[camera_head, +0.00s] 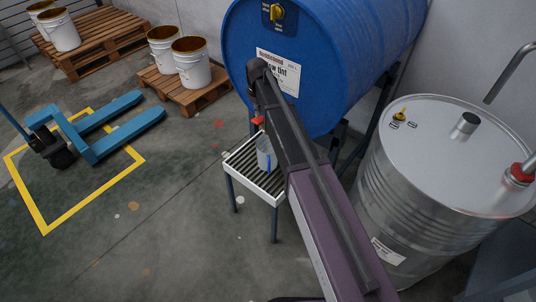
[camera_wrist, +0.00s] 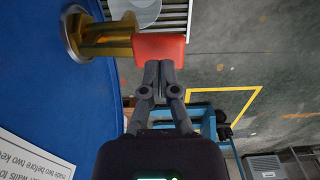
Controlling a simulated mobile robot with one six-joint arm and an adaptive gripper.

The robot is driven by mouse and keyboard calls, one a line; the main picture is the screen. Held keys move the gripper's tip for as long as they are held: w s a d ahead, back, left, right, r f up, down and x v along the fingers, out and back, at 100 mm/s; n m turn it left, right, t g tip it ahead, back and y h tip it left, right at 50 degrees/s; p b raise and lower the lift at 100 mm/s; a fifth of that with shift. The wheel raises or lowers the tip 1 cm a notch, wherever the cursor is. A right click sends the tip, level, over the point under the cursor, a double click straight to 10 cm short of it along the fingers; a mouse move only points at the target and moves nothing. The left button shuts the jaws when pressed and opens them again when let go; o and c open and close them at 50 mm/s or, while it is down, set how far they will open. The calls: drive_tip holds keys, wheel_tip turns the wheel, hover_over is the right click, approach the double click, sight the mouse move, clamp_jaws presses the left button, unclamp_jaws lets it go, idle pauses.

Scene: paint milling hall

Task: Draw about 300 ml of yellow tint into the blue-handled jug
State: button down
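The blue drum (camera_head: 320,50) lies on its side, with a label reading partly "tint". Its brass tap (camera_wrist: 105,40) has a red handle (camera_wrist: 159,46), also visible in the head view (camera_head: 258,120). The clear jug with a blue handle (camera_head: 264,153) stands on a slatted stand below the tap, partly hidden by my arm. A part of the jug (camera_wrist: 145,10) shows at the top of the wrist view. My gripper (camera_wrist: 159,66) has its fingers together, with the tips at the red handle's edge; I cannot tell whether they touch. No yellow liquid or stream is visible.
The slatted stand (camera_head: 240,160) has a light rim and dark legs. A steel drum (camera_head: 440,160) stands close on the right. A blue pallet jack (camera_head: 110,130) sits in a yellow floor outline at left. White buckets (camera_head: 192,65) stand on pallets behind. The floor between is clear.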

sight(258, 119)
drive_tip(key=shift+f+b, duration=2.3)
drive_tip(key=shift+f, duration=0.1)
drive_tip(key=shift+r, duration=0.25)
idle(2.0)
wheel_tip(258, 119, up, 7)
drive_tip(key=p, duration=0.7)
idle(0.4)
drive_tip(key=shift+s+d, duration=0.2)
drive_tip(key=shift+d, duration=0.05)
drive_tip(key=s+d+r+m+p, duration=0.2)
drive_tip(key=s+d+m, duration=0.8)
drive_tip(key=s+d, duration=1.3)
drive_tip(key=shift+s+p, duration=0.35)
drive_tip(key=shift+s, duration=0.9)
